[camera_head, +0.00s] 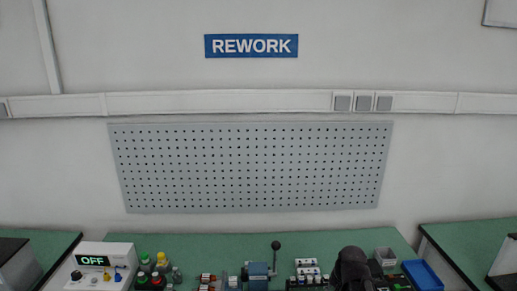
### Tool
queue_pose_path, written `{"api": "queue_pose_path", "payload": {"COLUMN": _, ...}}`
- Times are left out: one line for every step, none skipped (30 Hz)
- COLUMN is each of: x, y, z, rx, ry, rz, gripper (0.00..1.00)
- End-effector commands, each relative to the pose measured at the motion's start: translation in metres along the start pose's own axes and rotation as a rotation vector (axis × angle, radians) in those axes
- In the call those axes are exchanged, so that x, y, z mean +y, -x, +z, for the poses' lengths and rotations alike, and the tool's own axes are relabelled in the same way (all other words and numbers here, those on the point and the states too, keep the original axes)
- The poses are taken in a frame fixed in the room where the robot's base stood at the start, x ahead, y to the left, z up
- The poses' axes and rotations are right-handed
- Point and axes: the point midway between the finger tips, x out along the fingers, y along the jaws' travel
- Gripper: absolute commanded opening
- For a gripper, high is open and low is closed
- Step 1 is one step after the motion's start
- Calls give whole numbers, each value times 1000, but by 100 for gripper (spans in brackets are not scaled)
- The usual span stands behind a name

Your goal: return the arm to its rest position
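A dark rounded shape (353,268) rises at the bottom edge, right of centre, in front of the bench. It looks like part of my arm, but I cannot be sure. No gripper fingers show, and the rest of the arm is out of the picture.
A green bench (330,240) runs along the bottom. It holds a white box reading OFF (98,262), several bottles (152,272), a blue device with a black-knobbed lever (259,270), small red-and-white parts (207,280), a grey bin (385,256) and a blue tray (422,275). A pegboard (250,168) hangs behind.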

Motion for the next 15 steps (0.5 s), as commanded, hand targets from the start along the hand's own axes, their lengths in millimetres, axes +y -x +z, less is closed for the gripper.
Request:
{"api": "queue_pose_path", "payload": {"x": -8, "y": 0, "z": 15, "rx": -25, "ry": 84, "rz": 21, "gripper": 44}}
{"api": "queue_pose_path", "payload": {"x": -10, "y": -1, "z": 23, "rx": -41, "ry": 131, "rz": 34, "gripper": 44}}
{"api": "queue_pose_path", "payload": {"x": -15, "y": -1, "z": 32, "rx": -60, "ry": 193, "rz": 49, "gripper": 44}}
{"api": "queue_pose_path", "payload": {"x": -17, "y": -1, "z": 39, "rx": -75, "ry": 237, "rz": 62, "gripper": 44}}
{"api": "queue_pose_path", "payload": {"x": -19, "y": -1, "z": 45, "rx": -88, "ry": 280, "rz": 72, "gripper": 44}}
{"api": "queue_pose_path", "payload": {"x": -22, "y": 0, "z": 53, "rx": -107, "ry": 331, "rz": 84, "gripper": 44}}
{"api": "queue_pose_path", "payload": {"x": -24, "y": 0, "z": 58, "rx": -118, "ry": 367, "rz": 93, "gripper": 44}}
{"api": "queue_pose_path", "payload": {"x": -25, "y": 0, "z": 63, "rx": -130, "ry": 400, "rz": 101, "gripper": 44}}
{"api": "queue_pose_path", "payload": {"x": -27, "y": 0, "z": 68, "rx": -143, "ry": 437, "rz": 110, "gripper": 44}}
{"api": "queue_pose_path", "payload": {"x": -28, "y": 0, "z": 72, "rx": -152, "ry": 461, "rz": 115, "gripper": 44}}
{"api": "queue_pose_path", "payload": {"x": -29, "y": 1, "z": 75, "rx": -160, "ry": 483, "rz": 120, "gripper": 44}}
{"api": "queue_pose_path", "payload": {"x": -29, "y": 1, "z": 77, "rx": -167, "ry": 505, "rz": 125, "gripper": 44}}
{"api": "queue_pose_path", "payload": {"x": -29, "y": 1, "z": 78, "rx": -172, "ry": 518, "rz": 129, "gripper": 44}}
{"api": "queue_pose_path", "payload": {"x": -29, "y": 1, "z": 80, "rx": -176, "ry": 528, "rz": 131, "gripper": 44}}
{"api": "queue_pose_path", "payload": {"x": -30, "y": 1, "z": 81, "rx": -180, "ry": 537, "rz": 134, "gripper": 44}}
